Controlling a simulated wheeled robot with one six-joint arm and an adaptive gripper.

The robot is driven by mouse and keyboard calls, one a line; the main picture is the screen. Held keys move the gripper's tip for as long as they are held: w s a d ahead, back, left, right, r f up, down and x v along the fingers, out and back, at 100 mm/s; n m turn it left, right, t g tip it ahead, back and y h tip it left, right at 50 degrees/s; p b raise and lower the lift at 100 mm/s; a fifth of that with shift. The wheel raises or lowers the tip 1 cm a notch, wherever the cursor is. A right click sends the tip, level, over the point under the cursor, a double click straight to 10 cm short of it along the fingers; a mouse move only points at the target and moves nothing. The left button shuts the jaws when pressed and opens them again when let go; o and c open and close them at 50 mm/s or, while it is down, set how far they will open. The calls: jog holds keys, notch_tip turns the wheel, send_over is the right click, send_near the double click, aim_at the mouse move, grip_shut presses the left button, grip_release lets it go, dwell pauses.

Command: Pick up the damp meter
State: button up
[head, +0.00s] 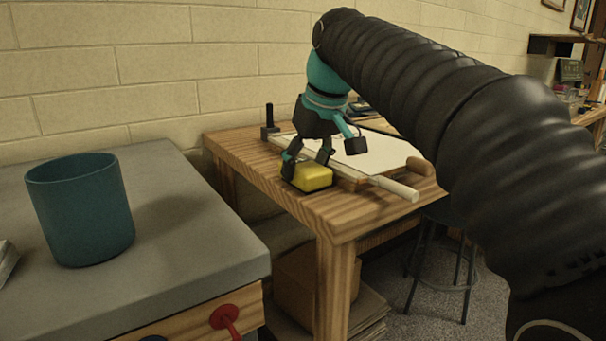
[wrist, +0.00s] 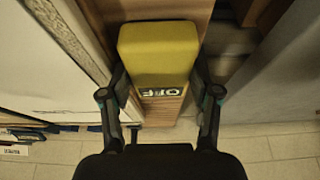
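The damp meter is a yellow block (head: 312,177) lying at the near left corner of the wooden table. In the wrist view the damp meter (wrist: 158,52) fills the space ahead of my gripper, with a small "OFF" display at its near end. My gripper (head: 308,165) is right over it, pointing down. In the wrist view the fingers of my gripper (wrist: 161,78) are spread, one on each side of the meter. Whether the fingertips touch its sides is hard to tell. The meter appears to rest on the table.
A white tray (head: 385,152) with a pale rod (head: 393,188) along its front edge lies beside the meter. A small dark upright piece (head: 269,118) stands behind. A grey-topped cabinet (head: 190,240) with a teal cup (head: 80,210) is at left. A stool (head: 440,245) stands at right.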

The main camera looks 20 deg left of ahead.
aim_at(299, 162)
jog(key=shift+r, duration=0.1)
notch_tip(299, 162, up, 5)
jog(key=shift+f+p, duration=0.1)
jog(key=shift+p, duration=0.9)
jog(key=w+d+r+p, duration=0.1)
jog(key=d+r+p, duration=0.1)
jog(key=d+r, duration=0.4)
jog(key=d, duration=0.5)
jog(key=shift+w+d+r, duration=0.25)
jog(key=shift+d, duration=0.05)
